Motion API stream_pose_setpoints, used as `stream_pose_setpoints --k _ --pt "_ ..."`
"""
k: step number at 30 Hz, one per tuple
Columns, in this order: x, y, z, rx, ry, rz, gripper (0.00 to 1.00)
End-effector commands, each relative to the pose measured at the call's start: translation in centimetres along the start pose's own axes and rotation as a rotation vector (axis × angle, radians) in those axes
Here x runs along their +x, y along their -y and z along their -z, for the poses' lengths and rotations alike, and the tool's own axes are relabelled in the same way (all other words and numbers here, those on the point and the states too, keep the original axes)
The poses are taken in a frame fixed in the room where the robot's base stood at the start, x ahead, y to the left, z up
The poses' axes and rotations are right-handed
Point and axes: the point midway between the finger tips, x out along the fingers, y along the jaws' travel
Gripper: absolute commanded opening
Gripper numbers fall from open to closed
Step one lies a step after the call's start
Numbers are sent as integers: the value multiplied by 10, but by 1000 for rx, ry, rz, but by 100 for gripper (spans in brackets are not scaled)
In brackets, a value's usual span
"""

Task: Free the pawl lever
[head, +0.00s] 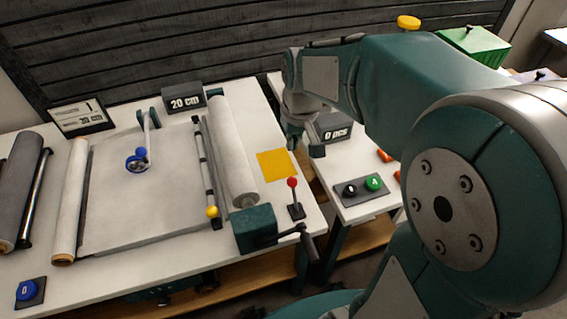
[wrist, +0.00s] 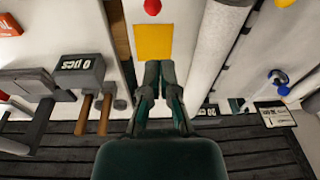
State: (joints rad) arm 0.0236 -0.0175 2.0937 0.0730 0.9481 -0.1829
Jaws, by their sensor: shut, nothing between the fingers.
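The likely pawl lever is a short lever with a red knob (head: 293,183) on a small black base, beside the teal crank box (head: 256,230) at the table's front right. Its red knob also shows at the top edge of the wrist view (wrist: 152,6), with its lower part out of frame. My gripper (wrist: 160,80) is shut and empty, its fingertips near the yellow square (wrist: 153,42). In the head view my gripper (head: 294,142) hangs beyond the yellow square (head: 274,165), farther back than the red knob and apart from it.
A grey-white roll (head: 232,150) lies left of the yellow square. A black crank handle (head: 308,245) sticks out by the lever. A yellow knob (head: 212,211) ends a bar across the sheet. A button box (head: 361,190) and "0 pcs" display (head: 334,132) stand on the right table.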

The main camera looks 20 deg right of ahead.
Motion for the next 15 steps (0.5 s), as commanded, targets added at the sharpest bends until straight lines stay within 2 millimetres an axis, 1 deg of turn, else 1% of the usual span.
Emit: stream_pose_setpoints --k 1,3,9,12,15 --pt "11 -2 8 -4 25 7 0" --pt "25 -3 17 -12 53 15 0" --pt "65 -8 40 -32 127 40 0" --pt "80 -10 47 -39 153 50 0" --pt "90 -11 51 -44 168 57 0"
